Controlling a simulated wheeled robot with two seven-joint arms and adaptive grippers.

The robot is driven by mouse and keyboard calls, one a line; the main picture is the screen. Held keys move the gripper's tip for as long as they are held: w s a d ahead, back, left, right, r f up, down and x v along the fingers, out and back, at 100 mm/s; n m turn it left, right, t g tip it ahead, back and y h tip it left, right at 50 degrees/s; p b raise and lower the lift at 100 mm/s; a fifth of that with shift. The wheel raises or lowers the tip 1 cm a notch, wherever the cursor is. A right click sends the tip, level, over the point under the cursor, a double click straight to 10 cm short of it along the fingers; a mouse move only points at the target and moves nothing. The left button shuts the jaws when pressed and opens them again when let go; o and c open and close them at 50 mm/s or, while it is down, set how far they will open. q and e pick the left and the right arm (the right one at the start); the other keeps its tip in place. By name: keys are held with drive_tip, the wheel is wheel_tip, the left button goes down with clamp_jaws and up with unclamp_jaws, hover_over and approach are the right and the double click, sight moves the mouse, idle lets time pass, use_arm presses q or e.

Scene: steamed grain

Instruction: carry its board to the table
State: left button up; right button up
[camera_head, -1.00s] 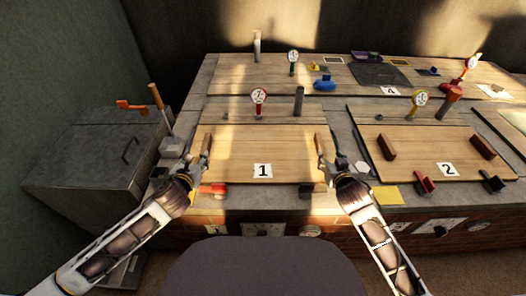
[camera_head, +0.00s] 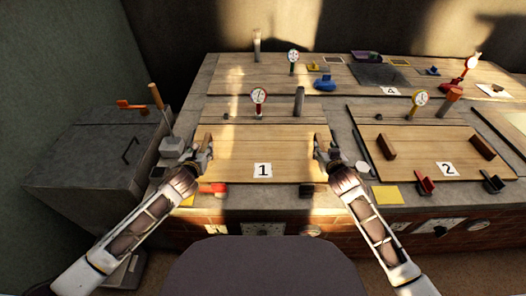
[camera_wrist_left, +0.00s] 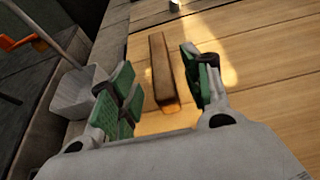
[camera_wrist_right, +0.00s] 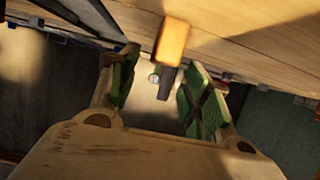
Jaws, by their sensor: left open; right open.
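The wooden board labelled 1 (camera_head: 235,150) lies flat on the grey counter in the head view, with a dark wooden handle at each side. My left gripper (camera_head: 198,158) is open at the left handle (camera_wrist_left: 160,70); in the left wrist view the handle lies between and ahead of the green-padded fingers. My right gripper (camera_head: 328,160) is open at the board's right edge. In the right wrist view the right handle (camera_wrist_right: 172,42) shows just ahead of the gap between the fingers. Neither gripper visibly touches its handle.
A second board labelled 2 (camera_head: 425,145) with two handles lies to the right. Round dials on stands, such as the red one (camera_head: 258,96), stand behind the boards. A grey cabinet (camera_head: 90,165) is at left, beside a small grey box (camera_head: 171,147).

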sight(205, 144)
use_arm(q)
drive_tip(key=shift+x, duration=3.05)
use_arm(e)
drive_tip(key=shift+x, duration=3.05)
use_arm(q)
clamp_jaws()
use_arm(e)
clamp_jaws()
use_arm(q)
drive_tip(key=shift+w+r, duration=0.1)
drive_tip(key=shift+r, duration=0.05)
use_arm(e)
drive_tip(key=shift+w+r, duration=0.15)
drive_tip(key=shift+r, duration=0.05)
